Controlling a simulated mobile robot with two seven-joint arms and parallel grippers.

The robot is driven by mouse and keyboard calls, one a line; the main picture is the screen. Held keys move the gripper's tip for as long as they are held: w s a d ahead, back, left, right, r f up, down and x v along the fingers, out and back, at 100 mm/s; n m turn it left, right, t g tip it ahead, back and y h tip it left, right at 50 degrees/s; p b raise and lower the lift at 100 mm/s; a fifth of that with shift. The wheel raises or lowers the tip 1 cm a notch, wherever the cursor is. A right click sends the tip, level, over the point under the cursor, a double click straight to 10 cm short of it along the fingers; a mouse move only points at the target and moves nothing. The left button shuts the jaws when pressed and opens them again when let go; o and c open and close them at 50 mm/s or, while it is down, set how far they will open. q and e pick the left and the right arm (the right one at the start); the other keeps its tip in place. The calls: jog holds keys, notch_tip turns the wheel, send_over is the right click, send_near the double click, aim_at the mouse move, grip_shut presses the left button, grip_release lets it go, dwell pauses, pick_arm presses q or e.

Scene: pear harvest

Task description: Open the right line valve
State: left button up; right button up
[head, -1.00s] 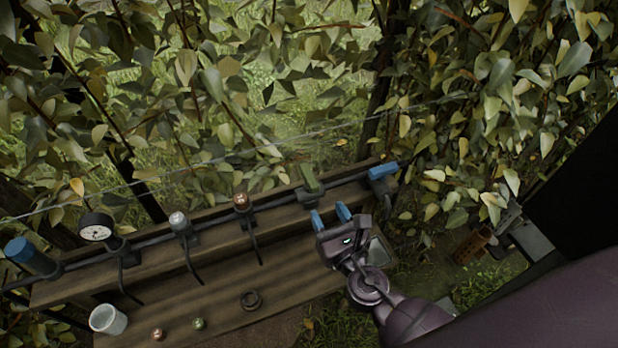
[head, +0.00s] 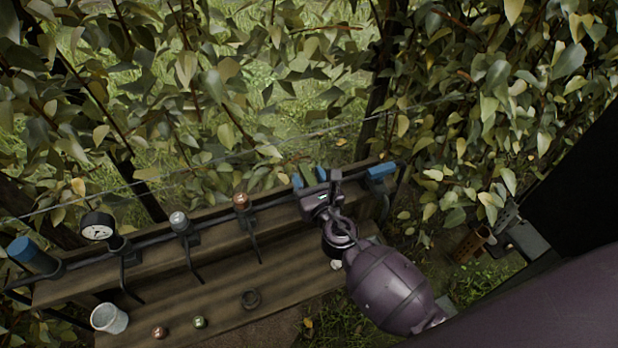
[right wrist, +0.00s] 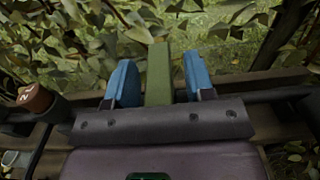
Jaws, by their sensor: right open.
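A green valve lever (head: 309,175) stands on the pipe along the wooden rail, left of a blue fitting at the rail's right end. In the right wrist view the green lever (right wrist: 158,75) stands upright between my two blue fingertips. My right gripper (head: 310,177) is open around the lever, with a narrow gap showing on each side. The lever's base is hidden behind the gripper body. My left gripper is not in view.
The blue end fitting (head: 381,171) is close to the gripper's right. A copper knob (head: 241,201), a silver knob (head: 178,220) and a gauge (head: 98,226) line the pipe leftward. A white cup (head: 109,318) stands on the lower plank. Foliage and a wire lie behind.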

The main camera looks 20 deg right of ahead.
grip_shut()
